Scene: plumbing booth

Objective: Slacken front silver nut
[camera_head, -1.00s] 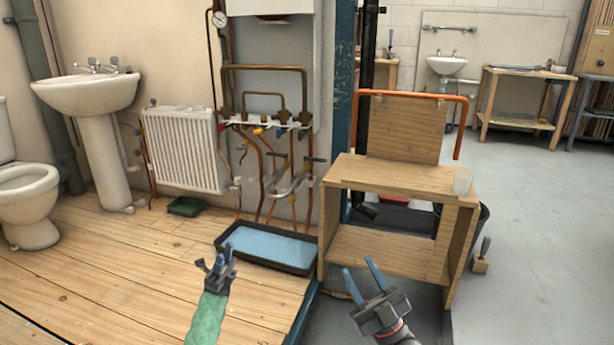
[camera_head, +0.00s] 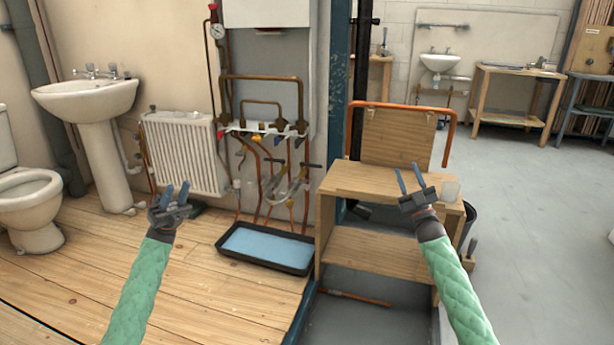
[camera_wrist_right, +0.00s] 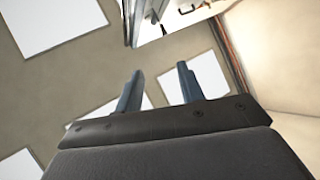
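I cannot pick out the front silver nut for certain. Below the boiler in the head view, copper pipes (camera_head: 264,172) run down from a row of valves (camera_head: 262,130), with silvery fittings (camera_head: 296,184) at mid-height, too small to make out in detail. My left gripper (camera_head: 176,187) is raised over the wooden floor in front of the radiator, open and empty. My right gripper (camera_head: 408,170) is in front of the wooden bench, its fingers apart and empty. The right wrist view shows the same two separated fingers (camera_wrist_right: 160,72) against a plain surface with white panels.
A black tray with a blue inside (camera_head: 224,245) lies on the floor below the pipes. A wooden bench (camera_head: 350,180) with an orange pipe (camera_head: 385,105) stands to the right, past a dark post (camera_head: 337,90). The radiator (camera_head: 182,153), sink (camera_head: 88,98) and toilet (camera_head: 30,190) are at left.

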